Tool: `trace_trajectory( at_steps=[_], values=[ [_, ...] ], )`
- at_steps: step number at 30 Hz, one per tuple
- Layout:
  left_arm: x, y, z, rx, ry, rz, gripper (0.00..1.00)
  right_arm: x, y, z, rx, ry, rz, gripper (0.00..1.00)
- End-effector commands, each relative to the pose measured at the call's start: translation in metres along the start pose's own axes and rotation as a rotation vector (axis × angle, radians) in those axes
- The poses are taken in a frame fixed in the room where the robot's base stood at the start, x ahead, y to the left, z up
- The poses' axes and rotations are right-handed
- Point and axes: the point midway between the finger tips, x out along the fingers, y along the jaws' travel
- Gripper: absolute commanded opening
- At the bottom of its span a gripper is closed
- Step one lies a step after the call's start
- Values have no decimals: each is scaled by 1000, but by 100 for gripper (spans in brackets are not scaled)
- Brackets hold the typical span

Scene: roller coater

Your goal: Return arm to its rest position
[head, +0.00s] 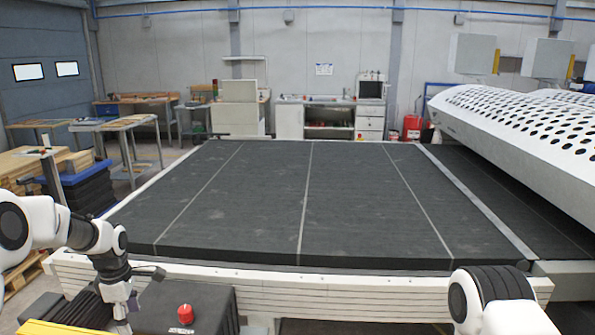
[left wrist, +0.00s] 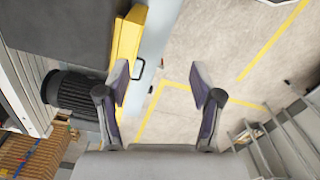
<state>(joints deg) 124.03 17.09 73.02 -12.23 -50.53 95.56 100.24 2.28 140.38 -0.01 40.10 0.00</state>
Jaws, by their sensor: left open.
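My left arm comes in from the left in the head view and bends down in front of the conveyor's near left corner. My left gripper (left wrist: 159,80) hangs at its end, with its two fingers apart and nothing between them in the left wrist view. Grey floor with yellow lines shows beyond the fingers. In the head view only a white and black part of my right arm shows at the bottom right; my right gripper is out of the picture.
A wide black conveyor bed (head: 275,200) with a white front frame (head: 330,295) fills the middle. A red button (head: 185,314) sits on a dark box right of my left gripper. A yellow block (left wrist: 125,40) and a black motor (left wrist: 70,90) lie left of the fingers.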

Motion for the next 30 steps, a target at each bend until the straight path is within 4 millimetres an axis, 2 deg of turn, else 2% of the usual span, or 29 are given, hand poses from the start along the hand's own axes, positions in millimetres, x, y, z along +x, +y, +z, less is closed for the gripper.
trace_trajectory(
  at_steps=[1,5,11,17,20,23,25,27,30],
  values=[
    [15,-6,4,31,-1,-7,66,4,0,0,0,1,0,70],
    [41,-16,13,115,-9,-6,66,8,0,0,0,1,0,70],
    [94,-41,30,286,-21,-5,66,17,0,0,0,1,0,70],
    [165,-89,50,531,-38,-1,66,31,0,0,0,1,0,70],
    [210,-130,61,701,-48,0,66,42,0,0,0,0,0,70],
    [264,-194,70,937,-57,0,66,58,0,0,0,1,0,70],
    [296,-250,73,1136,-57,0,66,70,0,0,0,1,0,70],
    [314,-303,71,1332,-49,3,66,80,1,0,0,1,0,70],
    [322,-362,66,1566,-31,1,66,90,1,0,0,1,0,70]
  ],
)
